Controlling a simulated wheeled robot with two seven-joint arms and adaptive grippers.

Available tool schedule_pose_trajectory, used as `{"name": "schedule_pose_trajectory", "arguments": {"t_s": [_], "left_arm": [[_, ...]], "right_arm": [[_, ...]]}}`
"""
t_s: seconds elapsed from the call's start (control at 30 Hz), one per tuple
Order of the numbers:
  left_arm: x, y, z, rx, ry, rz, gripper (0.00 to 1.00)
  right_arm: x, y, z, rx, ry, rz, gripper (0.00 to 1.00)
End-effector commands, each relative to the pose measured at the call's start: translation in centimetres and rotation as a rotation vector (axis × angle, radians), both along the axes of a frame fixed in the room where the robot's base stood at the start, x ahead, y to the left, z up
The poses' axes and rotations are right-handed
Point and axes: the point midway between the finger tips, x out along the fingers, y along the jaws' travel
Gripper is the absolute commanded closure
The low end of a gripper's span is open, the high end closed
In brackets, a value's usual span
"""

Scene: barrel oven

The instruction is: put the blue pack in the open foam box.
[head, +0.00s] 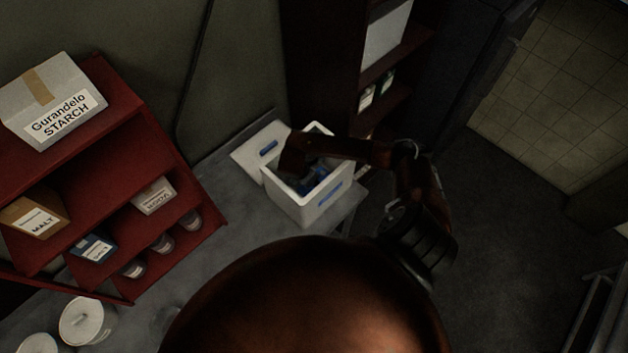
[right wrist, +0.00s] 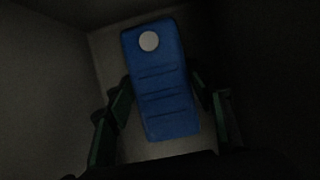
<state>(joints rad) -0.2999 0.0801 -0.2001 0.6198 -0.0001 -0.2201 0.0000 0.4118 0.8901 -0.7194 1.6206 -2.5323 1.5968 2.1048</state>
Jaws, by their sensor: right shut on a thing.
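The open white foam box (head: 301,212) stands on the grey counter. Its lid (head: 249,149), with a blue mark, lies beside it to the left. My right arm reaches over the box from the right, with the gripper down in its mouth. In the right wrist view the blue pack (right wrist: 163,92), with a white round cap, lies between the two fingers of my right gripper (right wrist: 163,100), with pale box walls around it. A bit of the pack's blue (head: 318,172) shows inside the box in the head view. My left gripper is not in view.
A red shelf (head: 125,80) with a starch box (head: 50,100), smaller boxes and jars stands at the left. White tubs (head: 84,321) sit on the counter at the lower left. A dark red shelf unit (head: 325,60) rises behind the foam box.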

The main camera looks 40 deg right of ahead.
Motion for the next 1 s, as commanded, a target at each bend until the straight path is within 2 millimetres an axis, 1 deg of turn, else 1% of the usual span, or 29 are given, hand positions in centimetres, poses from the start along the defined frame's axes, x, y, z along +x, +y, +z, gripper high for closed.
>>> {"name": "schedule_pose_trajectory", "arguments": {"t_s": [0.1, 0.13, 0.33, 0.37, 0.63, 0.73, 0.87, 1.0], "left_arm": [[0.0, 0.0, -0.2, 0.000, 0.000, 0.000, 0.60], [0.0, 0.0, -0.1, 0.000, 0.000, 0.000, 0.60], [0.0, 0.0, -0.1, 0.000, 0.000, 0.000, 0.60], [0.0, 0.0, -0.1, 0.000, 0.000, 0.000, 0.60], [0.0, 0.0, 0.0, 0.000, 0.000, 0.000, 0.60], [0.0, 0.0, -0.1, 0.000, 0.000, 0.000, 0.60], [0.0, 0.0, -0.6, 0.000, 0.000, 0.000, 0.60], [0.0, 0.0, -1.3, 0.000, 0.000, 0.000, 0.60]], "right_arm": [[0.0, 0.0, -0.1, 0.000, 0.000, 0.000, 0.85], [0.0, 0.0, -0.1, 0.000, 0.000, 0.000, 0.49], [0.0, 0.0, -0.1, 0.000, 0.001, 0.000, 0.36], [0.0, 0.0, -0.1, 0.000, 0.001, 0.000, 0.34], [0.0, 0.0, 0.0, 0.000, 0.001, 0.000, 0.34], [0.0, 0.2, 0.5, 0.000, -0.001, 0.000, 0.34], [0.0, 0.8, 2.1, -0.001, -0.002, 0.002, 0.34], [0.0, 2.0, 4.9, 0.000, -0.005, 0.003, 0.34]]}}
